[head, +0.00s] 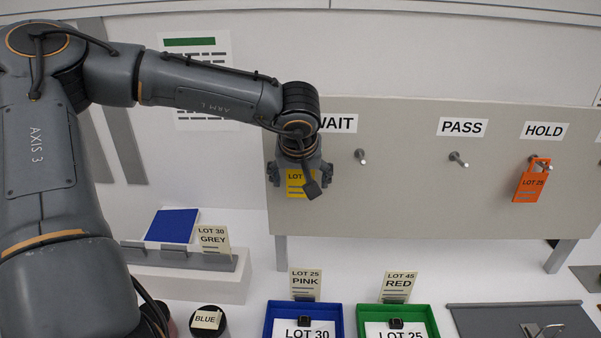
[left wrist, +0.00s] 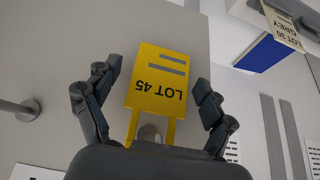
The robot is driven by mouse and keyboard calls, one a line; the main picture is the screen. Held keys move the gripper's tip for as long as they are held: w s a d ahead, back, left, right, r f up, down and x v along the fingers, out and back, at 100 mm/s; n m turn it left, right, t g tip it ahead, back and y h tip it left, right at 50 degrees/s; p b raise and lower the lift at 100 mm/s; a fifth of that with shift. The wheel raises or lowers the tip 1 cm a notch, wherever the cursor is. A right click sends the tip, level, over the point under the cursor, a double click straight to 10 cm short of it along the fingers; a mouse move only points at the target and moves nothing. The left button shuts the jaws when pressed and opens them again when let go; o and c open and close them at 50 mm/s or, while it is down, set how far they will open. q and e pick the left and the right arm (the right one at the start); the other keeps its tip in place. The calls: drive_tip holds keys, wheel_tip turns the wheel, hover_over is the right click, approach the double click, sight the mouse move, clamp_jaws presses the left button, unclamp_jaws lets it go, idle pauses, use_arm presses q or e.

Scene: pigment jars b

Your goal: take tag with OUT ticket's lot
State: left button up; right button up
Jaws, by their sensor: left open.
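A yellow tag (head: 299,184) reading LOT 45 hangs on the grey board at the left, partly covered by my left gripper (head: 300,180) in the head view. In the left wrist view the tag (left wrist: 158,82) is upside down, on a peg (left wrist: 150,132). My left gripper (left wrist: 156,75) is open, a finger on either side of the tag with gaps between. An orange tag (head: 531,182) reading LOT 25 hangs under the HOLD label (head: 545,130). I see no ticket marked OUT. My right gripper is not in view.
Bare pegs show near the WAIT label (head: 337,123) and under the PASS label (head: 462,127). Below stand a blue tray (head: 268,325) with a LOT 30 paper, a green tray (head: 432,322) with a LOT 25 paper, and cards LOT 25 PINK (head: 305,283), LOT 45 RED (head: 399,285), LOT 30 GREY (head: 212,238).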

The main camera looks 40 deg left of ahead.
use_arm(q)
drive_tip(key=shift+f, duration=0.15)
drive_tip(key=shift+c, duration=0.2)
drive_tip(key=c, duration=0.9)
drive_tip(key=shift+o, duration=0.2)
